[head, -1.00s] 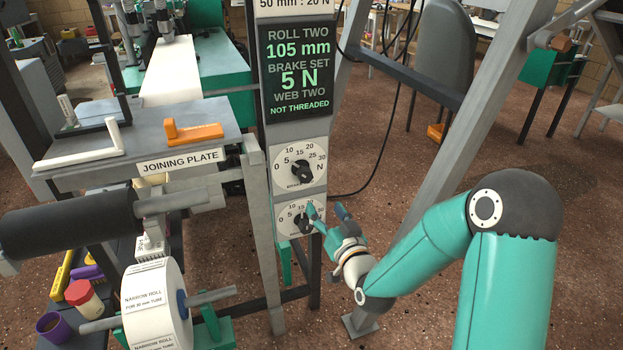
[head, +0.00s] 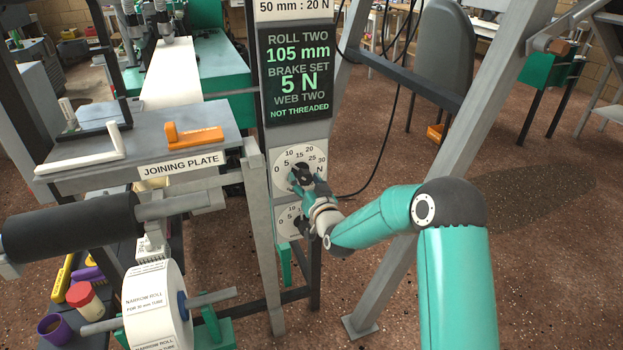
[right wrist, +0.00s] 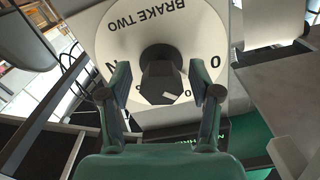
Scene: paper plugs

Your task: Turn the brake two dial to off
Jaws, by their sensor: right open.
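The brake two dial (right wrist: 148,28) fills the top of the right wrist view, its white face and lettering upside down. Its dark knob (right wrist: 160,72) has a pale mark. In the head view it is the upper dial (head: 289,158), partly covered by my right gripper (head: 299,180). In the right wrist view my right gripper (right wrist: 162,88) is open, one finger on either side of the knob with gaps between. I cannot tell how far the fingertips are from the face. The display (head: 296,75) reads roll two 105 mm, brake set 5 N, not threaded. My left gripper is out of view.
A second dial (head: 286,226) sits just below, partly hidden by my gripper. The joining plate (head: 105,150) with an orange-handled tool (head: 195,134) is to the left. A sloping grey post (head: 455,150) stands behind my right arm.

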